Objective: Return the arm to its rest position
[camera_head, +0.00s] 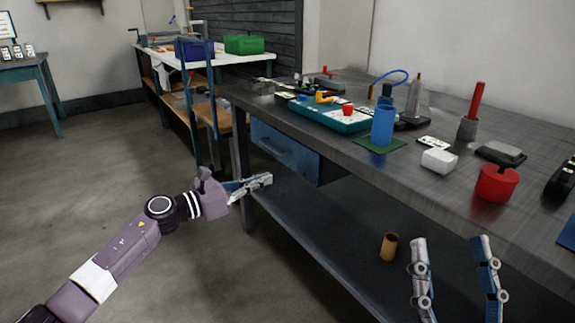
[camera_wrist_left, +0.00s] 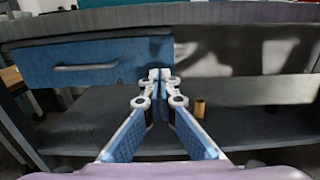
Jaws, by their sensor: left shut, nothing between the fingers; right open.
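My left arm comes in from the left in the head view. Its gripper (camera_head: 262,181) is beside the workbench's front left leg, below the tabletop and near the blue drawer (camera_head: 285,152). In the left wrist view the left gripper (camera_wrist_left: 160,74) has its fingertips together with nothing between them, in front of the drawer (camera_wrist_left: 90,63), which looks shut. My right gripper (camera_head: 455,245) is at the lower right of the head view. Its two fingers stand apart and empty, in front of the bench edge.
The workbench (camera_head: 340,146) carries a blue cylinder (camera_head: 382,125), a red pot (camera_head: 497,183), a white block (camera_head: 439,161) and a teal tray (camera_head: 325,116). A brown roll (camera_head: 389,246) stands on the lower shelf (camera_head: 300,215). Floor at the left is clear.

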